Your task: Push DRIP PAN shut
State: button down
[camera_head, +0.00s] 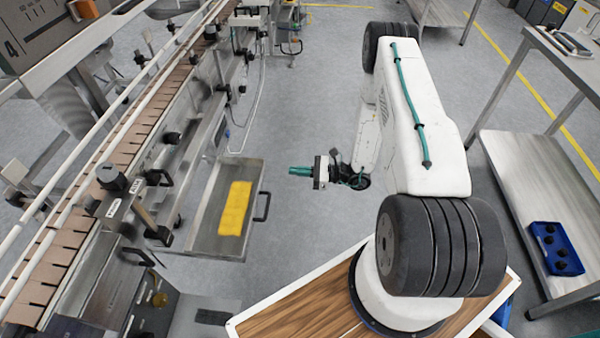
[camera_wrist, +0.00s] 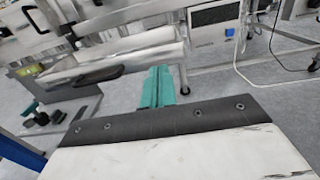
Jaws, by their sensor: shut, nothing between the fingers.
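The drip pan (camera_head: 205,218) is a shallow grey metal tray pulled out from the side of the filler machine, with a black handle (camera_head: 263,206) on its right, outer edge. A yellow patch (camera_head: 235,208) lies inside it. My gripper (camera_head: 292,171) has teal fingers, which are shut and empty. It is to the right of the pan, near the handle's upper end in the picture, apart from it, and points left toward the machine. In the wrist view the shut fingers (camera_wrist: 158,88) point ahead; a grey panel with a dark handle (camera_wrist: 95,75) shows at left, possibly the pan.
The conveyor (camera_head: 110,165) and machine frame run along the left. A metal table (camera_head: 545,190) with a blue crate (camera_head: 556,249) stands at right. The floor (camera_head: 310,110) between machine and arm is clear. A wood-topped surface (camera_head: 300,310) is at the bottom.

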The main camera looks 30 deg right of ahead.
aim_at(263, 168)
jog(key=x, duration=0.8)
jog(key=shift+w+a, duration=0.15)
jog(key=shift+a, duration=0.15)
